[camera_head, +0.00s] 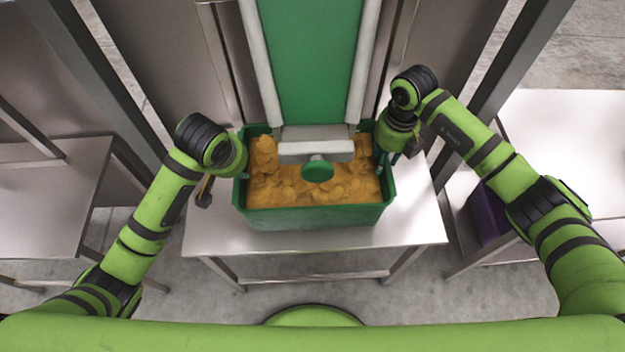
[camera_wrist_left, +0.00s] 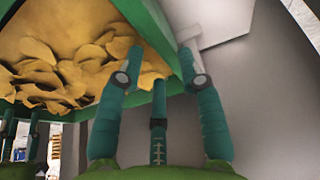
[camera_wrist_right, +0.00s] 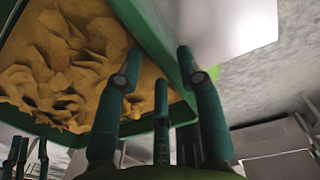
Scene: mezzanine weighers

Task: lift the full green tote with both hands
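The green tote (camera_head: 316,219) stands on a metal table, filled with yellow-orange chip-like pieces (camera_head: 330,190). My left gripper (camera_head: 241,172) is at its left end wall. In the left wrist view its fingers (camera_wrist_left: 160,62) straddle the tote's rim (camera_wrist_left: 152,32), one over the inside and one outside. My right gripper (camera_head: 386,160) is at the right end wall. In the right wrist view its fingers (camera_wrist_right: 160,62) straddle the rim (camera_wrist_right: 150,35) the same way. Both look open, fingers roughly parallel with space between them; contact with the wall cannot be made out.
The metal table (camera_head: 412,220) has bare room in front of and beside the tote. A green conveyor belt (camera_head: 312,60) with pale side rails ends above the tote's back. A green round part (camera_head: 318,171) hangs over the contents. Other metal tables stand left and right.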

